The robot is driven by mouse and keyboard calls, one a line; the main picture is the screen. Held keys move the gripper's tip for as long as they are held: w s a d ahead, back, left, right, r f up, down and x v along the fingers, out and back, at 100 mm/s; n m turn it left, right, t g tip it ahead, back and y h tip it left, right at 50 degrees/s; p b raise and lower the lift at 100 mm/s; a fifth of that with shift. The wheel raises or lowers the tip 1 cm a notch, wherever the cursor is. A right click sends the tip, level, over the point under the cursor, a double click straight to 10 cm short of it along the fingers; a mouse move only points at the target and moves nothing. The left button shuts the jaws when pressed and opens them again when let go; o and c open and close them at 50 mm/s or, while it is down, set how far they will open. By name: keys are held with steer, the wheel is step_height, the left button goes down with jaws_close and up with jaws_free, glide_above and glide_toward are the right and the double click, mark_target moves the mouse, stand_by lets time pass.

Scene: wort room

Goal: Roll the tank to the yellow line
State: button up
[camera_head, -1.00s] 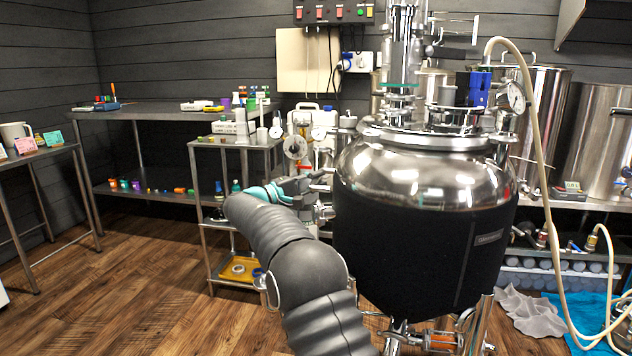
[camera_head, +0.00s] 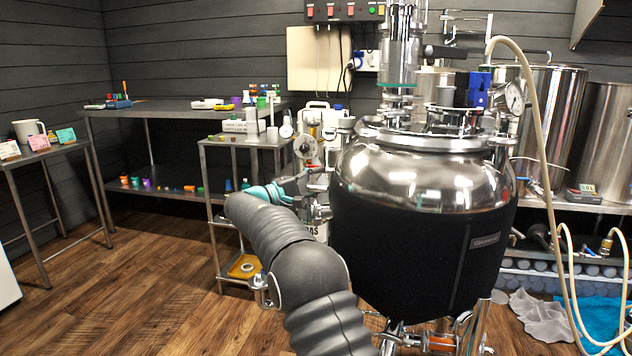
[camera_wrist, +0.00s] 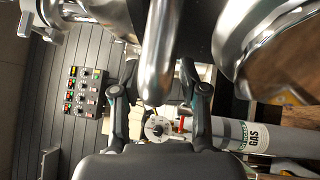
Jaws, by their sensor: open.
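The tank (camera_head: 420,240) is a steel vessel with a black jacket, upright on a metal frame on the right of the head view. My gripper (camera_head: 300,186) is beside its left side in the head view. In the wrist view my gripper (camera_wrist: 160,95) is open, its two dark fingers on either side of a polished metal bar (camera_wrist: 158,60). Whether the fingers touch the bar I cannot tell. The tank's base is partly hidden by my arm and cut by the lower edge. No yellow line shows in either view.
A small steel cart (camera_head: 216,235) and a gas cylinder (camera_wrist: 265,138) stand close by. A pale hose (camera_head: 541,140) hangs at the right, near cloths (camera_head: 540,318) on the floor. Bare wood floor (camera_head: 130,300) lies open at the left.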

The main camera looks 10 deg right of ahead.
steer(key=v, duration=1.2)
